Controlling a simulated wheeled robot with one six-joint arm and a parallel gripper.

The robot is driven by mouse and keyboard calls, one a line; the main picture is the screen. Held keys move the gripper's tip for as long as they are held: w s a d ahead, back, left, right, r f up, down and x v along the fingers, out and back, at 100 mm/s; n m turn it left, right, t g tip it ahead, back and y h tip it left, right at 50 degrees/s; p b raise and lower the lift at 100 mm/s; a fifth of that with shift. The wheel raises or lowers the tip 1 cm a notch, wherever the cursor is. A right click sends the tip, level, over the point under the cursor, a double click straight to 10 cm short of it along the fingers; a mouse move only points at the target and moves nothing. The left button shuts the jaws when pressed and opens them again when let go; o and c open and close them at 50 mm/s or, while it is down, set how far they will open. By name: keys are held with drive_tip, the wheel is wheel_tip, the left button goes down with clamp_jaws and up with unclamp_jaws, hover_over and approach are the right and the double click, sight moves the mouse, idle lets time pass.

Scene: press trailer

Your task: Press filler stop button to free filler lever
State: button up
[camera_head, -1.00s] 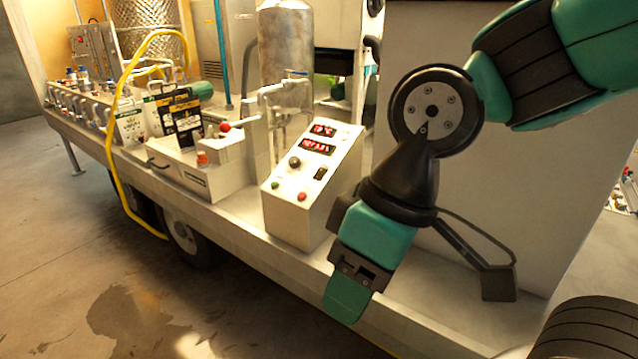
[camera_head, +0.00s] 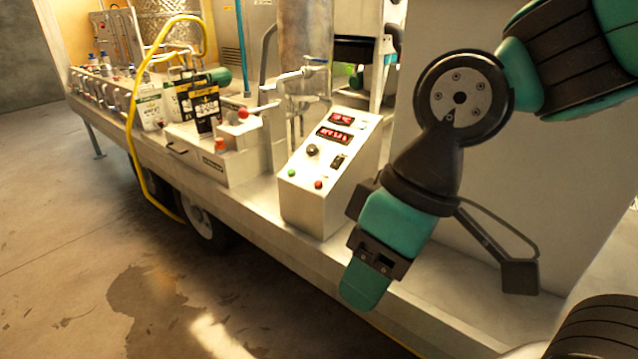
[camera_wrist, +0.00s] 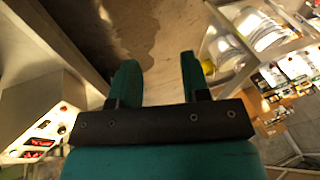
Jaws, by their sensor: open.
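A white slanted control box (camera_head: 325,172) stands on the trailer deck, left of my gripper (camera_head: 363,285) in the head view. Its face has two red displays, a dark knob, a black switch, a green button (camera_head: 291,172) and a red button (camera_head: 318,185) low on the front. Which button is the filler stop is not readable. A lever with a red ball (camera_head: 243,114) stands left of the box; I cannot tell whether it is the filler lever. The control box also shows at the lower left of the wrist view (camera_wrist: 22,128). My gripper (camera_wrist: 158,80) is open and empty, apart from the box.
A large pale panel (camera_head: 465,215) stands behind my arm. A yellow hose (camera_head: 137,150) hangs over the trailer edge (camera_head: 250,224) at left. Several taps, bags and a metal tank (camera_head: 305,40) crowd the deck. The floor (camera_head: 90,255) in front is clear.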

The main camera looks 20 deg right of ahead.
clamp_jaws()
idle(1.8)
